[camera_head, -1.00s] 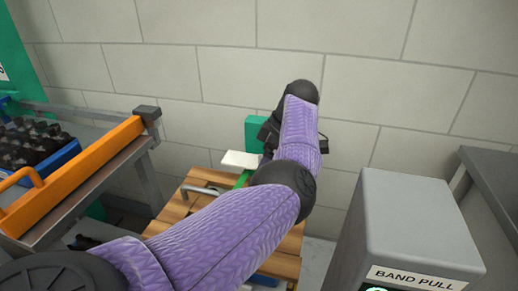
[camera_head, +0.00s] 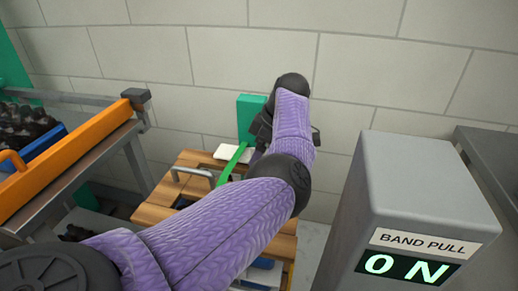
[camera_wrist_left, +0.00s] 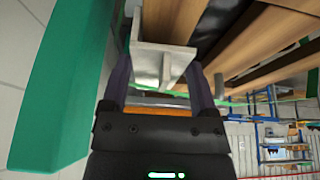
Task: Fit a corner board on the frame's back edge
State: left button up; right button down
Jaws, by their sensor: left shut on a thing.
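The corner board is a pale, angled piece (camera_wrist_left: 165,62), clamped between the two fingers of my left gripper (camera_wrist_left: 160,88) in the left wrist view. In the head view a white flat part of it (camera_head: 233,152) shows beside the gripper (camera_head: 262,132), which is mostly hidden behind my purple arm. The frame is a slatted wooden stack (camera_head: 165,205) with a metal handle on top; the board is at its far side. A green band (camera_head: 233,162) runs over the wood. I cannot tell whether the board touches the edge. My right gripper is not in view.
A green upright (camera_head: 249,112) stands behind the frame, near the wall, and also close on the left in the wrist view (camera_wrist_left: 75,80). A grey "BAND PULL" box (camera_head: 425,185) reading ON stands at right. An orange-edged bench (camera_head: 75,155) is at left.

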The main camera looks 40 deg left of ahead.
pick_arm(q)
jog(key=shift+f+b, duration=0.45)
jog(key=shift+f, duration=0.5)
jog(key=o, duration=1.1)
